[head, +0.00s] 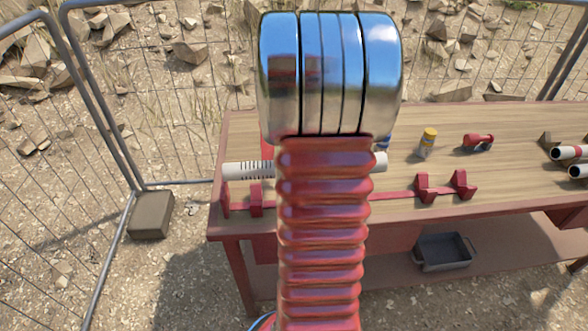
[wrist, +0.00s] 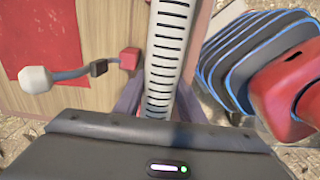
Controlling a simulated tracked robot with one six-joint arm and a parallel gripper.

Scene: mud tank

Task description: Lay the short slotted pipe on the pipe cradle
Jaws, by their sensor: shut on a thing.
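The short slotted pipe (head: 249,170) is white with dark slots and lies crosswise behind my arm in the head view; its middle is hidden there. In the wrist view the pipe (wrist: 165,62) runs up from my gripper (wrist: 158,117), which is shut on it. The fingertips are hidden in the head view. The pipe cradle is a red rail with V-shaped blocks (head: 425,187) along the table's front. Its left blocks (head: 256,198) show just below and in front of the pipe's left end. I cannot tell whether the pipe touches the cradle.
On the wooden table (head: 400,160) stand a yellow can (head: 428,142) and a red fitting (head: 478,142). Pipes (head: 569,153) lie at the right edge. A white-knobbed tool (wrist: 36,79) lies left of the pipe in the wrist view. A grey tub (head: 443,251) sits below; wire fencing surrounds the table.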

